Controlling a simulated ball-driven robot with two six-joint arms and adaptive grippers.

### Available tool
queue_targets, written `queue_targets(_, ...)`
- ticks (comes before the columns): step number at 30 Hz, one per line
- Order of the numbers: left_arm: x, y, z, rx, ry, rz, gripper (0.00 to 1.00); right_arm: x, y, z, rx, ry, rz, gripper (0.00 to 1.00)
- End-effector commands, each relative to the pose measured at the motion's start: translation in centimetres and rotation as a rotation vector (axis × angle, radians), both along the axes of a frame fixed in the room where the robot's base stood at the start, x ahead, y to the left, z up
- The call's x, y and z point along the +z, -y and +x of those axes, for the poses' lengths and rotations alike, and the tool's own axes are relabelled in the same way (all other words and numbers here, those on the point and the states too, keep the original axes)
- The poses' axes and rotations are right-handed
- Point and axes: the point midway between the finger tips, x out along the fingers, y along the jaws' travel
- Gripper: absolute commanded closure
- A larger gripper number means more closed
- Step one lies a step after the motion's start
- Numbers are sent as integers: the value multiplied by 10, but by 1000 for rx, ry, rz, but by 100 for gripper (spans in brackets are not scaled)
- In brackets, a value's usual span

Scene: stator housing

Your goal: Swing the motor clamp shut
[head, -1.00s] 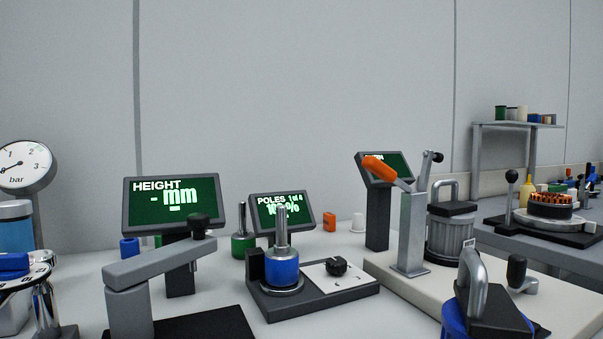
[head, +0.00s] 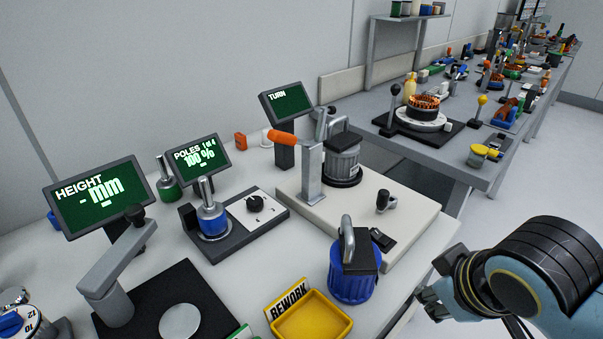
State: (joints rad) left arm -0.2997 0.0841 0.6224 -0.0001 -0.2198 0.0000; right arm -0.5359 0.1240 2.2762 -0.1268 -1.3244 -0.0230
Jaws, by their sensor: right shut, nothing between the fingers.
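The motor clamp (head: 311,172) is a grey post with an orange lever handle (head: 289,143) pointing left and a short arm with a dark tip at its top. It stands on a cream base plate (head: 400,215). Right behind it is a grey ribbed motor housing (head: 345,166) with a dark lid and a handle. Whether the clamp arm touches the housing I cannot tell. My left gripper is out of view.
A blue housing (head: 353,283) with a handle stands in front of the plate, beside a yellow rework tray (head: 312,318). A black knob post (head: 384,201) rises from the plate. Left are a pole tester (head: 238,222) and a height gauge (head: 115,275). Floor shows at right.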

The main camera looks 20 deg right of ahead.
Motion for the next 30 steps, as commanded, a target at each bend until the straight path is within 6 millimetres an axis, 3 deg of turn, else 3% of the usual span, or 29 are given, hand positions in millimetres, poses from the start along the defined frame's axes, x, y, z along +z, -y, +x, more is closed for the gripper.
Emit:
queue_targets(1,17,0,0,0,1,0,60,41,12,15,14,79,-75,100)
queue_targets(6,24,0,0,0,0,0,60,123,58,79,130,380,-459,100)
queue_targets(8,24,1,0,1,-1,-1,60,150,65,101,205,478,-617,100)
queue_targets(11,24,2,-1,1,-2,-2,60,193,59,135,389,627,-907,100)
queue_targets(14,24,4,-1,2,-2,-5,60,222,24,166,671,745,-1225,100)
queue_targets(17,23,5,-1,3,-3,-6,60,218,-28,185,1041,798,-1512,100)
queue_targets(21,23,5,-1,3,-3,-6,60,167,-81,191,1549,766,-1749,100)
queue_targets(25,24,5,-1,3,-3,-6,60,122,-97,186,1867,697,-1819,100)
queue_targets(30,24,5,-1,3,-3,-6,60,100,-102,185,2006,658,-1830,100)
